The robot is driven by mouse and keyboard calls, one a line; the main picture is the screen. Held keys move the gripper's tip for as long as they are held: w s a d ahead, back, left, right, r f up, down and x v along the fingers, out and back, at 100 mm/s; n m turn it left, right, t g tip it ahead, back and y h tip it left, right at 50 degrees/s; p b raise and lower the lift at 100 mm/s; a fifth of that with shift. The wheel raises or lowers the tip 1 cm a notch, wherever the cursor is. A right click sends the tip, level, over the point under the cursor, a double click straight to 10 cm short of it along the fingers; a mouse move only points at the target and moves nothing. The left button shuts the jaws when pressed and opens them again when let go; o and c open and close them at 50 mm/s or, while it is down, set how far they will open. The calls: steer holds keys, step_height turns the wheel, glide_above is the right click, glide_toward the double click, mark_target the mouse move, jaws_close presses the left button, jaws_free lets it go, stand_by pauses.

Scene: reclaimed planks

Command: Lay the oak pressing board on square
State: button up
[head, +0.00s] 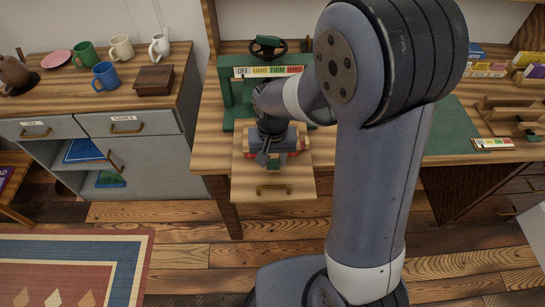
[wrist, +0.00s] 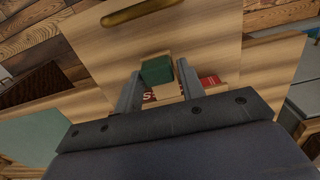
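My gripper (head: 268,155) points down over a pulled-out wooden drawer (head: 273,190) at the front of the desk. In the wrist view my gripper (wrist: 159,78) has its fingers spread, with a small green block (wrist: 157,70) showing between them; no firm contact shows. A red item with pale lettering (wrist: 208,81) and a pale wooden piece (wrist: 167,91) lie below the fingers, partly hidden. I cannot tell for sure which piece is the oak pressing board. The green press (head: 228,95), with its dark handwheel (head: 268,46) and coloured setting strip (head: 268,72), stands behind; my arm hides its right part.
A grey cabinet (head: 150,160) with mugs and a wooden box (head: 153,79) on top stands at left. Wooden racks (head: 510,112) and a strip card (head: 492,143) lie on the desk's right. A green mat (head: 455,130) is bare. A rug (head: 75,265) covers the floor at left.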

steer(key=o, duration=0.3)
step_height(320, 180, up, 11)
steer(key=shift+f+p, duration=0.1)
steer(key=shift+p, duration=0.2)
steer(key=shift+f, duration=0.1)
stand_by(0.4)
step_height(320, 180, down, 11)
steer(key=shift+r+b, duration=0.1)
steer(key=shift+b, duration=0.2)
steer(key=shift+r, duration=0.35)
